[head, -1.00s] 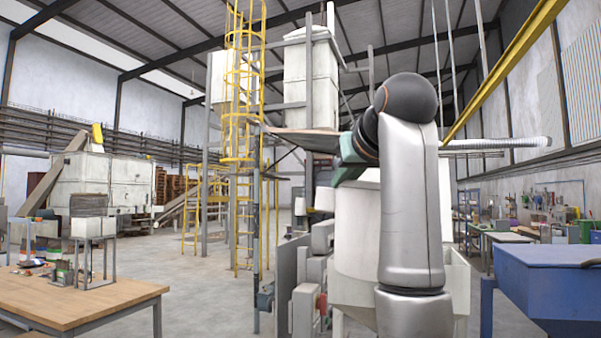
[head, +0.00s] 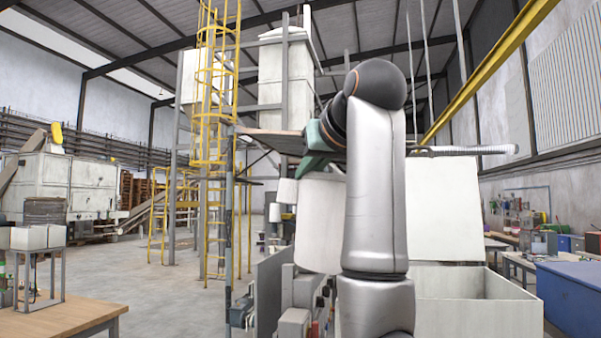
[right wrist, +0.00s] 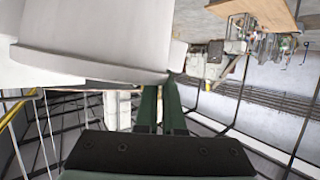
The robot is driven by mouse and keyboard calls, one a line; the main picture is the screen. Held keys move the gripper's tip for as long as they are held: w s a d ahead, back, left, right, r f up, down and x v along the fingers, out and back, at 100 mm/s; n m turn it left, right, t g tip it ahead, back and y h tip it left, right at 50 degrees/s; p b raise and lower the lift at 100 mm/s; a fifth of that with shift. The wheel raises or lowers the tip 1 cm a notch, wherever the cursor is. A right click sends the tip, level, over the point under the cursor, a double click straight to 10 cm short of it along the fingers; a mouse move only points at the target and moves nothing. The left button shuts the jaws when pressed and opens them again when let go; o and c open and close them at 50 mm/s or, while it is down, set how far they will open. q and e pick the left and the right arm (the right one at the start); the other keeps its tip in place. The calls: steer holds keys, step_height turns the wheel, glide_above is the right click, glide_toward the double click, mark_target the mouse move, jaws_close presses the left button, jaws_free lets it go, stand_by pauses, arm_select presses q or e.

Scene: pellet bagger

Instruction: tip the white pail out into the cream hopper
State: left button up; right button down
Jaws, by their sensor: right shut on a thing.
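The white pail (head: 318,222) hangs left of and partly behind my right forearm in the head view. In the right wrist view the pail (right wrist: 95,45) fills the upper left. My right gripper (head: 308,165) is shut on the pail near its edge; the dark green fingers also show in the wrist view (right wrist: 160,108). The pail's contents are hidden and its tilt is hard to tell. The cream hopper (head: 478,318), an open box with a pale upright panel (head: 445,210) behind it, stands right of my forearm. My left gripper is out of view.
Grey machine parts (head: 272,290) stand close below and left of the pail. A blue bin (head: 575,300) is at the right. A wooden table (head: 80,318) is at the lower left, with a yellow caged ladder (head: 217,120) behind. Open floor lies between.

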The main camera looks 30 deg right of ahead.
steer(key=s+d+r+m+t, duration=0.1)
steer(key=d+m, duration=0.1)
steer(key=d, duration=0.1)
steer(key=s+d+r+m+t+y+b, duration=0.1)
steer(key=s+d+m, duration=0.1)
steer(key=d, duration=0.1)
steer(key=s+d+r+m+t+b, duration=0.1)
steer(key=s+d+r+m, duration=0.1)
steer(key=d, duration=0.1)
steer(key=shift+s+d+r+t+y, duration=0.1)
steer(key=shift+s+t+y, duration=0.1)
steer(key=shift+t+y, duration=0.2)
steer(key=s+d+f+m+t+h+b, duration=0.4)
steer(key=d+m+b, duration=0.5)
steer(key=m, duration=0.3)
step_height(320, 180, down, 2)
steer(key=shift+s+d+f+b, duration=0.1)
steer(key=shift+s+d+b, duration=0.2)
steer(key=shift+s+d, duration=0.4)
steer(key=shift+a, duration=0.1)
